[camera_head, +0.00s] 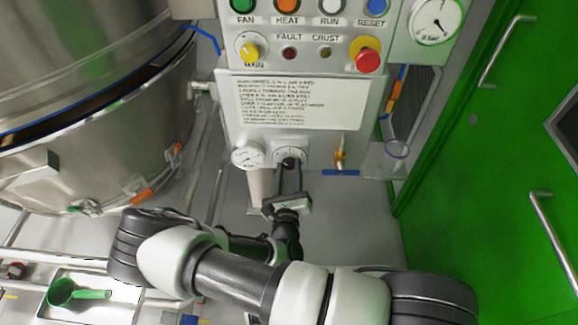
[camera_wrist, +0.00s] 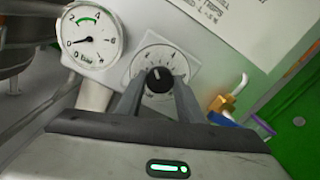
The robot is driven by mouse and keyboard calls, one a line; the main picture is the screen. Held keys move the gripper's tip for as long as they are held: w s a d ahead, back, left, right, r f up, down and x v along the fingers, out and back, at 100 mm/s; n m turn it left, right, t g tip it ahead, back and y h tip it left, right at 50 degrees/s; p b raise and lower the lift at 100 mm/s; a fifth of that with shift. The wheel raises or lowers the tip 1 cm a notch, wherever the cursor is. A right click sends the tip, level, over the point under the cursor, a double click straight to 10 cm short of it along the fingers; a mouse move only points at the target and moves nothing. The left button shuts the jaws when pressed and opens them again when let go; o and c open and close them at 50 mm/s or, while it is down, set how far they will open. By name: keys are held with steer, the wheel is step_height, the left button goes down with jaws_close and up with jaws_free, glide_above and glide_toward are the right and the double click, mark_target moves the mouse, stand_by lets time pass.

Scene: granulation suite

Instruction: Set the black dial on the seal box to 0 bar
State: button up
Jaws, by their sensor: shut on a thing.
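The seal box is the light grey lower box (camera_head: 222,162) below the control panel. Its black dial (camera_wrist: 158,79) sits on a pale scale plate, with a light mark near the top of the knob in the wrist view. The dial (camera_head: 289,161) is small in the head view. My gripper (camera_wrist: 160,88) is shut on the dial, one finger on each side. A round pressure gauge (camera_wrist: 91,36) stands left of the dial, its needle close to the 0 mark and a green arc at its top; it also shows in the head view (camera_head: 248,154).
Above are a text placard (camera_head: 297,102), lamp buttons and a red emergency button (camera_head: 368,61). A steel vessel (camera_head: 90,130) stands left, a green door (camera_head: 480,180) right.

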steer(key=n+p, duration=0.1)
steer(key=n, duration=0.2)
steer(key=shift+r+n+p, duration=0.1)
steer(key=shift+n+p, duration=0.2)
steer(key=shift+n, duration=0.1)
steer(key=n+p, duration=0.1)
steer(key=n, duration=0.2)
steer(key=shift+n, duration=0.3)
steer(key=n, duration=0.6)
steer(key=shift+n+p, duration=0.3)
steer(key=o, duration=1.1)
steer(key=shift+c, duration=0.2)
steer(key=s, duration=1.7)
steer(key=shift+s+a, duration=0.25)
steer(key=shift+a, duration=0.1)
